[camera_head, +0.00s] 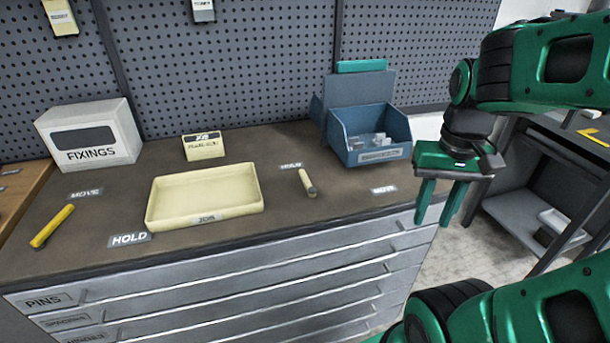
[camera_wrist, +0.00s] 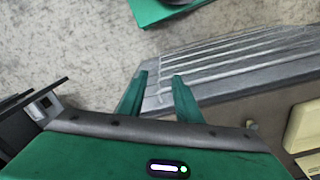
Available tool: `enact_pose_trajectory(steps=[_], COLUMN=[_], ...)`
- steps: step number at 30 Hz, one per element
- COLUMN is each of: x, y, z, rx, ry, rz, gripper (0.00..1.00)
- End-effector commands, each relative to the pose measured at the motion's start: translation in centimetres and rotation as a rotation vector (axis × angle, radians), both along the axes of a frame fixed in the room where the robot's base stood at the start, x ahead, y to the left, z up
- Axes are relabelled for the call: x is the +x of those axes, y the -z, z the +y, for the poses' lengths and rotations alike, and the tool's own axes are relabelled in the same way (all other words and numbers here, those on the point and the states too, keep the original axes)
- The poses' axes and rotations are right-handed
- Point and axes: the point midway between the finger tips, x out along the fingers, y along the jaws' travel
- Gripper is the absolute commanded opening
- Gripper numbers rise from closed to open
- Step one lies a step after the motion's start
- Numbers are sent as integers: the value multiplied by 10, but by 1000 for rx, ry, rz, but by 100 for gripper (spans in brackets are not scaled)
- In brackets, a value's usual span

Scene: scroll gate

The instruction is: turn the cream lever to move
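The cream lever (camera_head: 307,182) is a short bar on the right half of the brown bench top, between the cream tray and the blue bin. It lies pointing toward the bench front, its near end darker. One small label (camera_head: 291,165) is behind it and another (camera_head: 384,189) is to its right; their words are too blurred to read surely. My gripper (camera_head: 434,221) is open and empty, fingers pointing down, right of the lever and by the bench's right end.
A yellow lever (camera_head: 52,226) lies at left between the MOVE label (camera_head: 86,193) and HOLD label (camera_head: 129,239). The cream tray (camera_head: 168,224), FIXINGS box (camera_head: 88,133), cream card (camera_head: 204,146) and blue bin (camera_head: 378,156) stand on the bench. Bench between tray and lever is clear.

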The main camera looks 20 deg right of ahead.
Motion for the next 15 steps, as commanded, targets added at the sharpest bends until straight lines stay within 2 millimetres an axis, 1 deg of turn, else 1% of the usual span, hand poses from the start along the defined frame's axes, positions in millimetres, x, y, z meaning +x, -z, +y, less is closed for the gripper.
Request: enact_pose_trajectory(steps=[1, 2, 3, 4, 5, 6, 8, 9, 11, 12, 15], x=[21, 34, 53, 68, 83, 103, 132, 152, 179, 197, 232], y=[-8, -13, -20, -26, -31, -37, -44, -49, -54, -57, -62], z=[2, 4, 8, 12, 17, 25, 38, 49, 67, 80, 110], rx=[-9, -14, -21, -25, -28, -31, -35, -35, -32, -29, -19], ry=[-27, -45, -71, -90, -111, -141, -182, -213, -256, -284, -344], rz=[5, 6, 6, 7, 8, 8, 8, 8, 7, 6, 2], gripper=[31, 31, 31, 31, 31, 31, 31, 31, 31, 31, 31])
